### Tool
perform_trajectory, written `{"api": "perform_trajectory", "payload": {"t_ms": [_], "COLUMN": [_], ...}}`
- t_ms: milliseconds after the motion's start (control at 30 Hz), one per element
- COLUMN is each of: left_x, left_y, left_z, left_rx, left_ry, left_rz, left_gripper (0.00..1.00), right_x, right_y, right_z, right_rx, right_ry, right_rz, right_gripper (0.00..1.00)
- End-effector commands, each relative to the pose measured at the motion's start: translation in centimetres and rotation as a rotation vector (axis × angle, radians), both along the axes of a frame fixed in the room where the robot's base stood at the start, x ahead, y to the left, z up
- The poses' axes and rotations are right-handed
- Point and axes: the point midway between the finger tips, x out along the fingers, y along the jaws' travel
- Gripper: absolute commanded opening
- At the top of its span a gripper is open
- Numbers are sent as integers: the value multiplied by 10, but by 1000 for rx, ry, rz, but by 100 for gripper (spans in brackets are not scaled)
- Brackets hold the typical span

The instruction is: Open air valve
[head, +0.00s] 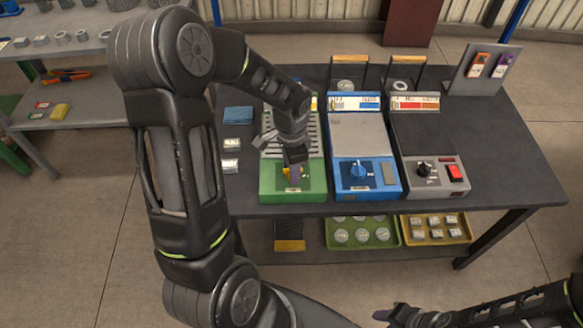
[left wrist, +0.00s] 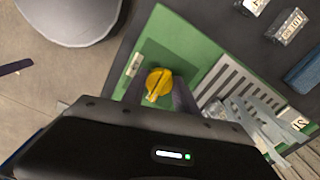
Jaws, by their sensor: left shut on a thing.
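The green unit (head: 308,190) with a slatted grey top stands at the left of the dark table. Its yellow valve knob (left wrist: 158,84) sits on the green front panel. In the left wrist view the knob lies between the two fingers. My left gripper (head: 292,174) reaches down over the front of the green unit and is shut on the knob. In the head view the gripper hides most of the knob. My right gripper (head: 392,314) is low at the bottom edge, away from the table, and its jaws are unclear.
A blue unit (head: 368,178) with a blue knob and a grey unit (head: 437,172) with a black knob and red switch stand to the right. A green tray (head: 396,229) and a yellow tray (head: 469,227) are on the shelf below.

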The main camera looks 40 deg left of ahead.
Motion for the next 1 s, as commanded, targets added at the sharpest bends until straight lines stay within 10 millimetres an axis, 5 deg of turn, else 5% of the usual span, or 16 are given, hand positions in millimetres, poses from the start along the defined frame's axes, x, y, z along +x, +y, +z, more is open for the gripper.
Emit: {"api": "perform_trajectory", "payload": {"t_ms": [600,633,867,1000], "left_x": [1,1,1,0], "left_y": [0,0,0,0], "left_z": [0,0,0,0], "left_rx": [1,1,0,1], "left_ry": [-2,-2,-1,-1], "left_rz": [-61,-61,-59,-59], "left_gripper": [0,37,56,57], "right_x": [0,0,0,0], "right_y": [0,0,0,0], "right_z": [1,1,1,1], "right_rx": [0,0,0,0], "right_ry": [0,0,0,0], "right_rz": [0,0,0,0], "right_gripper": [36,36,36,36]}}
